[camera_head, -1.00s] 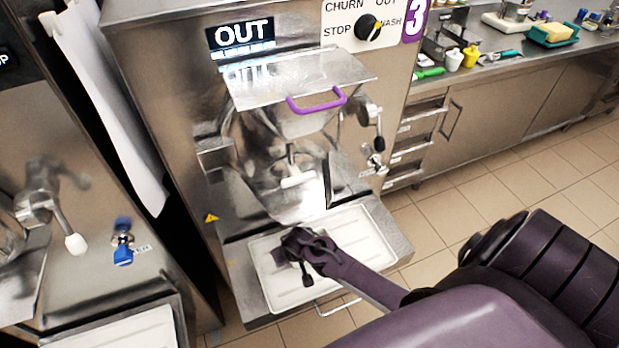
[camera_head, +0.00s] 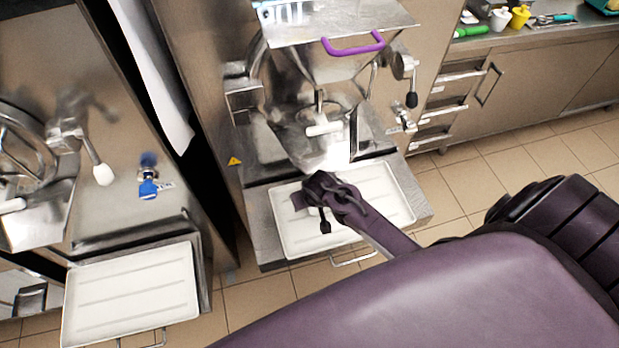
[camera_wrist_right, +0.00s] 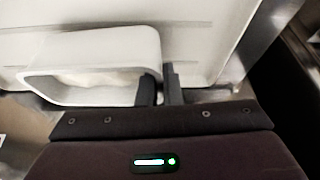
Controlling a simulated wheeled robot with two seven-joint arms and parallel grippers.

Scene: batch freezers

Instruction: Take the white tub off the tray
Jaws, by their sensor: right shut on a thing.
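The white tub (camera_wrist_right: 90,60) shows in the right wrist view, open end toward my gripper. My right gripper (camera_wrist_right: 159,85) is shut on its wall at the right end, with a dark finger on each side. In the head view my right gripper (camera_head: 320,193) is over the white tray (camera_head: 385,190) under the middle freezer's spout. The tub cannot be made out clearly there, so I cannot tell whether it touches the tray. The tray also fills the back of the wrist view (camera_wrist_right: 205,50). My left gripper is not in view.
The freezer's steel front and purple-handled hopper lid (camera_head: 355,45) rise behind my gripper. A second freezer with its own empty white tray (camera_head: 130,295) stands at left. At right are a drawer counter (camera_head: 510,75) and open tiled floor (camera_head: 500,165).

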